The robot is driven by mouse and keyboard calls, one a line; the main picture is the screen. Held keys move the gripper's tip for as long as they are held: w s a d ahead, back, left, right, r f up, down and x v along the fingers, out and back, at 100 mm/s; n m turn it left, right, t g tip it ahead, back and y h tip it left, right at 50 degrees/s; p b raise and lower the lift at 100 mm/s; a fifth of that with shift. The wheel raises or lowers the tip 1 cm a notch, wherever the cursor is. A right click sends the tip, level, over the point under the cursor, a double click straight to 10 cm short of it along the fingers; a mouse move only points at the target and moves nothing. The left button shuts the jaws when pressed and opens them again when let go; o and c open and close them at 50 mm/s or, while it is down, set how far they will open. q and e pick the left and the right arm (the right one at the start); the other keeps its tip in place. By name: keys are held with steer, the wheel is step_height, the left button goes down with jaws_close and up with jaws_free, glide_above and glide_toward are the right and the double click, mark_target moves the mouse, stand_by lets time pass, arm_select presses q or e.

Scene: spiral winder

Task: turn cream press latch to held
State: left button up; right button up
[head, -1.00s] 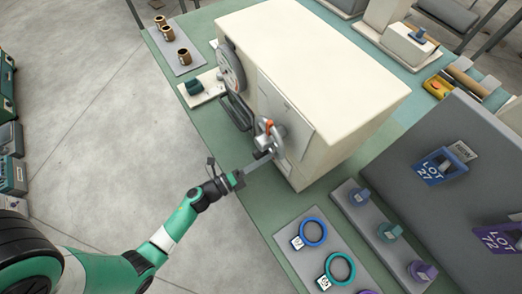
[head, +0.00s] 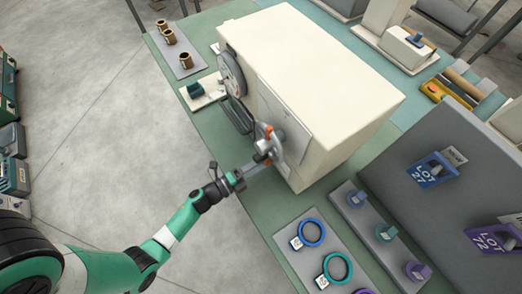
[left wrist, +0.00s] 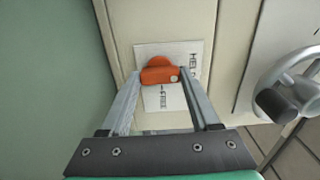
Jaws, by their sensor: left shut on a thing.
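The latch is an orange-red knob (left wrist: 160,73) in the left wrist view. It sits on a pale label plate (left wrist: 172,103) on the front of the cream press (head: 310,75). The plate carries lettering that reads like HELD at the right and FREE lower down. My left gripper (left wrist: 160,78) is shut on the latch, with one finger at each side of it. In the head view my left gripper (head: 268,164) reaches the lower front of the press, and the latch there cannot be told apart clearly. My right gripper is not in view.
A grey handwheel with a dark knob (left wrist: 276,105) stands close to the right of my left gripper. A tray with rings (head: 312,232) and a rack of spools (head: 385,233) lie nearer on the green bench. Open floor (head: 110,140) is at the left.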

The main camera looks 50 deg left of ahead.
arm_select(q)
steer(key=o, duration=1.4)
steer(key=shift+c, duration=0.2)
steer(key=s, duration=0.3)
steer(key=s+p, duration=0.1)
steer(key=s, duration=0.3)
steer(key=s+a+p, duration=0.1)
steer(key=s, duration=0.2)
steer(key=shift+s+a, duration=0.1)
steer(key=shift+s, duration=0.7)
